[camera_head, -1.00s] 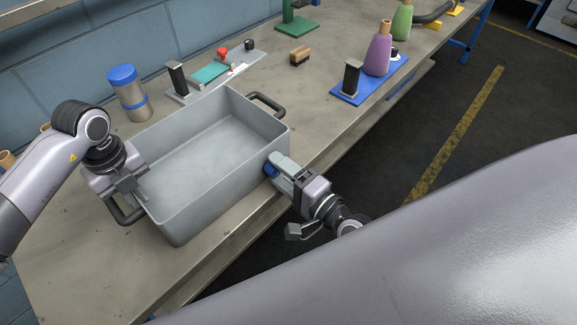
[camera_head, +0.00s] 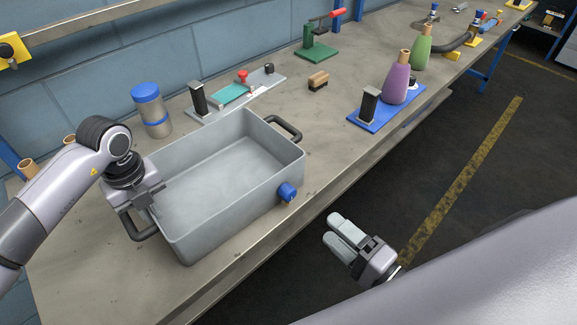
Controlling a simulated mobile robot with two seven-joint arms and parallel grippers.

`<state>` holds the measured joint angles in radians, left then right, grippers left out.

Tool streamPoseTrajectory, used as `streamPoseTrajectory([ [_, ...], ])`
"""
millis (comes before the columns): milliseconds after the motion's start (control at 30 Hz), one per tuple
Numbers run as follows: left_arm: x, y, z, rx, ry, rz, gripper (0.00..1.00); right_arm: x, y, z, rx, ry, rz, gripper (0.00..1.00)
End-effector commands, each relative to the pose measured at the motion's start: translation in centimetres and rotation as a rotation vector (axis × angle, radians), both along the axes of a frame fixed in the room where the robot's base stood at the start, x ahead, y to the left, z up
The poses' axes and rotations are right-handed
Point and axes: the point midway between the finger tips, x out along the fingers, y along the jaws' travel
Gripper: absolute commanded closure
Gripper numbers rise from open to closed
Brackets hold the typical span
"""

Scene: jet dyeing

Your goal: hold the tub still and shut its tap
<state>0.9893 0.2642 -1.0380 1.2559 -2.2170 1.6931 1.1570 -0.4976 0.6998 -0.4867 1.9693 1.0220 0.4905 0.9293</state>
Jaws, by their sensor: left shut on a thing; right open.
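A grey rectangular tub (camera_head: 178,243) stands on the workbench with a dark handle at each end. Its inside looks empty. My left gripper (camera_head: 143,205) is shut at the tub's near-left end, by the left handle (camera_head: 143,232); the fingers partly hide the rim there. The tap (camera_head: 287,192), a blue knob, sticks out low from the tub's right-hand side wall. Whether it is open or shut I cannot tell. My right gripper (camera_head: 338,229) is open and empty, off the bench edge over the floor, apart from the tap and to its lower right.
Behind the tub stand a blue-lidded canister (camera_head: 152,112) and a grey plate fixture (camera_head: 230,98). A brown block (camera_head: 318,81), a green clamp (camera_head: 317,50) and a blue board (camera_head: 376,117) with a purple cone (camera_head: 397,80) are further along.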

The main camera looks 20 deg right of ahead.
Motion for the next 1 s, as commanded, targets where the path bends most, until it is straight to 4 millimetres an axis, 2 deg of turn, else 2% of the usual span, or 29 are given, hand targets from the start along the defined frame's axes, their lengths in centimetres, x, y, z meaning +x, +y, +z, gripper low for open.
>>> streamPoseTrajectory([
  [300, 0.0, 0.0, 0.0, 0.0, 0.0, 0.0, 1.0, 0.0, 0.0, 0.0, 0.0, 0.0, 0.0, 0.39],
  [333, 0.0, 0.0, 0.0, 0.0, 0.0, 0.0, 0.81, 0.0, 0.0, 0.0, 0.0, 0.0, 0.0, 0.39],
  [400, 0.0, 0.0, 0.0, 0.0, 0.0, 0.0, 0.61, 0.0, 0.0, 0.0, 0.0, 0.0, 0.0, 0.39],
  [767, 0.0, 0.0, 0.5, -0.001, -0.001, 0.0, 0.61, 0.0, 0.0, 0.0, 0.0, 0.0, 0.0, 0.39],
  [867, 0.1, 0.0, 1.7, 0.0, -0.004, 0.0, 0.61, 0.0, 0.0, 0.0, 0.0, 0.0, 0.0, 0.39],
  [1000, 0.1, 0.0, 4.6, 0.0, -0.006, -0.001, 0.61, 0.0, 0.0, 0.0, 0.0, 0.0, 0.0, 0.39],
])
